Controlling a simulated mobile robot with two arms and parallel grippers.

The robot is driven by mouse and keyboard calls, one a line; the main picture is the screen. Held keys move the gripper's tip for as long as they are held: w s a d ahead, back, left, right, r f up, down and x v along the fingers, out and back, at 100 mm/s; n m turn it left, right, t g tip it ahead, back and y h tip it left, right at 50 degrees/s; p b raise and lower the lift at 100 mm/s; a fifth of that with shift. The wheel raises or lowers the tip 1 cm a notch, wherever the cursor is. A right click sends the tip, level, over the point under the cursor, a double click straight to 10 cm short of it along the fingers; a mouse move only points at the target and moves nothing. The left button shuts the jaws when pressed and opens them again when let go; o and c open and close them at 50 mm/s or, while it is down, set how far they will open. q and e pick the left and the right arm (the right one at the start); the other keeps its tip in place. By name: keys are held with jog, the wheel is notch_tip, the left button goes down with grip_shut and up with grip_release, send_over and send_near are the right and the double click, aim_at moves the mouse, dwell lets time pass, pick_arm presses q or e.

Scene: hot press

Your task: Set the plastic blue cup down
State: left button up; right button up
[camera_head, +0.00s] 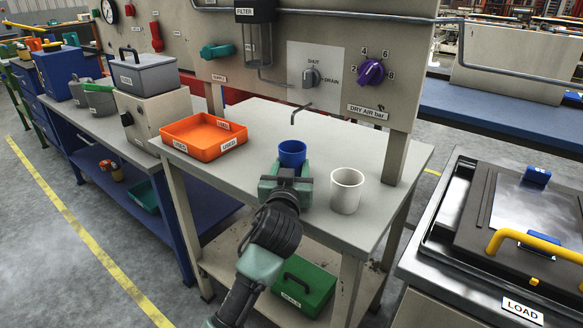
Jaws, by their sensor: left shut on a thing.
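The blue plastic cup (292,152) is upright, over the middle of the grey workbench top (400,160). My left gripper (290,166) reaches in from the near side and is shut on the cup. The gripper hides the cup's lower part, so I cannot tell whether its base touches the bench. A thin bent spout (302,110) from the panel shows just behind and above the cup. My right gripper is not in view.
A white cup (347,190) stands close to the right of my gripper. An orange tray (204,137) labelled USED sits at the bench's left. The back panel (375,95) carries knobs.

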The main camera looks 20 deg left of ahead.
pick_arm(q)
jog(key=shift+f, duration=0.15)
jog(key=o, duration=1.4)
jog(key=shift+o, duration=0.2)
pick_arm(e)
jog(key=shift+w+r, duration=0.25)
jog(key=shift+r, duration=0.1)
